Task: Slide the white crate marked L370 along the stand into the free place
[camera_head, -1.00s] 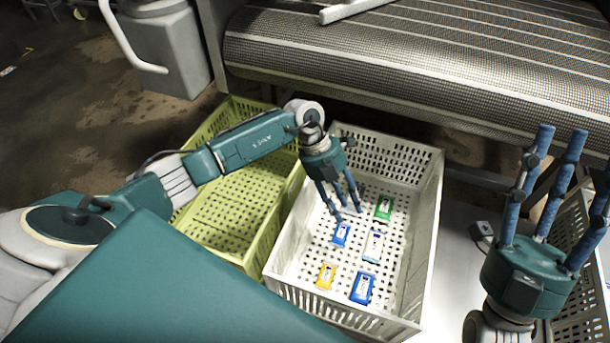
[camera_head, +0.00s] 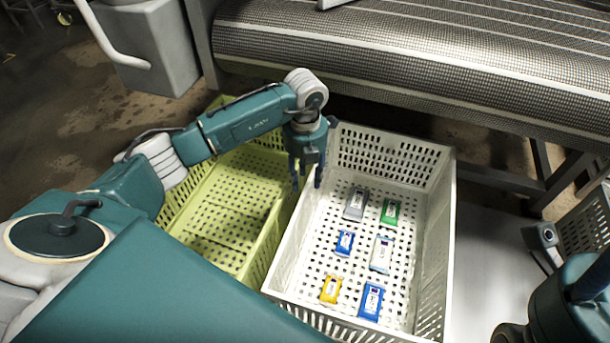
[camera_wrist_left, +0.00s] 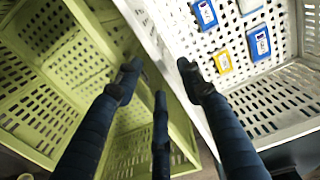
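The white crate (camera_head: 432,195) stands on the stand and holds several small packs: grey, green, blue, white and yellow. Its L370 mark is not readable; blurred lettering shows on its wall in the left wrist view (camera_wrist_left: 147,28). My left gripper (camera_head: 307,183) is at the white crate's left wall, beside the green crate. In the left wrist view its fingers (camera_wrist_left: 158,75) are spread and empty, on either side of that wall. My right gripper (camera_head: 575,300) is at the lower right edge, its fingers mostly out of frame. Bare white stand surface (camera_head: 490,255) lies right of the white crate.
A yellow-green crate (camera_head: 262,255) sits close against the white crate's left side. A small grey device (camera_head: 543,240) is near the bare surface. A mesh conveyor (camera_head: 420,60) runs behind the crates.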

